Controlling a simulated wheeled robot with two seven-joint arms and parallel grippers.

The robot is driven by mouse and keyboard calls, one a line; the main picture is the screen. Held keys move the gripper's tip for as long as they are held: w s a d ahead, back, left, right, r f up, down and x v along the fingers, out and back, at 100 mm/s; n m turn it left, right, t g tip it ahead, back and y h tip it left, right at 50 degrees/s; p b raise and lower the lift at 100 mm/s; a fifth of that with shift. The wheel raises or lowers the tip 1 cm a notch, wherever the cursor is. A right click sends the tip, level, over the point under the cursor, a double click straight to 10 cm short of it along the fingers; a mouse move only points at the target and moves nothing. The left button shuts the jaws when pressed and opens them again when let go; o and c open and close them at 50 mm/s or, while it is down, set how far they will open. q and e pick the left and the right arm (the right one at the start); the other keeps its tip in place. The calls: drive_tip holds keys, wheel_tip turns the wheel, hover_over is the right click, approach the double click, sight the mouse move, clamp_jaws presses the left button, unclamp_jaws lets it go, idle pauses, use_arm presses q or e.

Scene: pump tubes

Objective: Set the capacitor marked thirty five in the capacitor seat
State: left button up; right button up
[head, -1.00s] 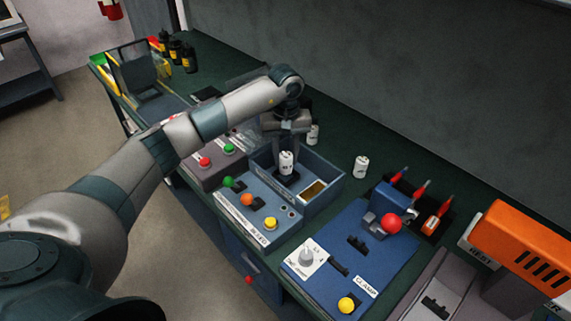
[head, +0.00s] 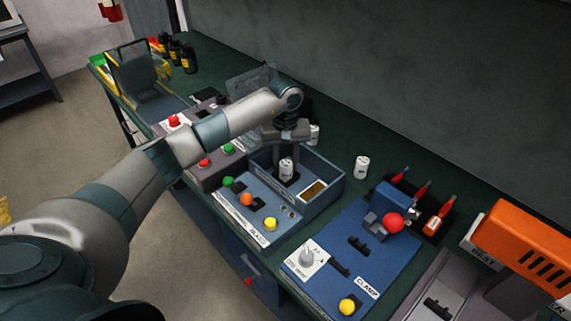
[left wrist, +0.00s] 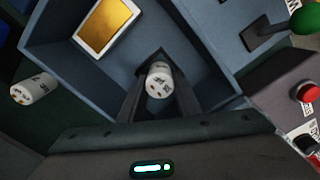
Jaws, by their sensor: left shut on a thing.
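My left gripper (head: 286,163) is shut on a white capacitor (head: 286,170), inside the open blue-grey box (head: 325,195). The capacitor looks upright in the head view, low over a dark patch on the box floor. In the left wrist view the capacitor (left wrist: 159,82) sits between my two fingers (left wrist: 158,88), and its small dark print looks like 35. The dark seat area (left wrist: 153,58) shows partly behind it. I cannot tell whether the capacitor's base touches the seat. My right gripper is not in view.
Another white capacitor (head: 361,167) stands on the bench right of the box, and one (head: 313,134) stands behind it. A gold panel (head: 314,190) lies in the box. Coloured buttons (head: 270,223) line the box's front. A blue clamp unit (head: 385,250) is at right.

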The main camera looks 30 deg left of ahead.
sight(286, 162)
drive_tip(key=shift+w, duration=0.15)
use_arm(q)
drive_tip(key=o, duration=1.1)
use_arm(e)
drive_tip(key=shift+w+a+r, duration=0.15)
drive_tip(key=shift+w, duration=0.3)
use_arm(q)
drive_tip(key=shift+r, duration=0.2)
drive_tip(key=shift+w+r, duration=0.1)
drive_tip(key=shift+r, duration=0.25)
drive_tip(key=shift+r+b, duration=1.8)
drive_tip(key=shift+r, duration=3.8)
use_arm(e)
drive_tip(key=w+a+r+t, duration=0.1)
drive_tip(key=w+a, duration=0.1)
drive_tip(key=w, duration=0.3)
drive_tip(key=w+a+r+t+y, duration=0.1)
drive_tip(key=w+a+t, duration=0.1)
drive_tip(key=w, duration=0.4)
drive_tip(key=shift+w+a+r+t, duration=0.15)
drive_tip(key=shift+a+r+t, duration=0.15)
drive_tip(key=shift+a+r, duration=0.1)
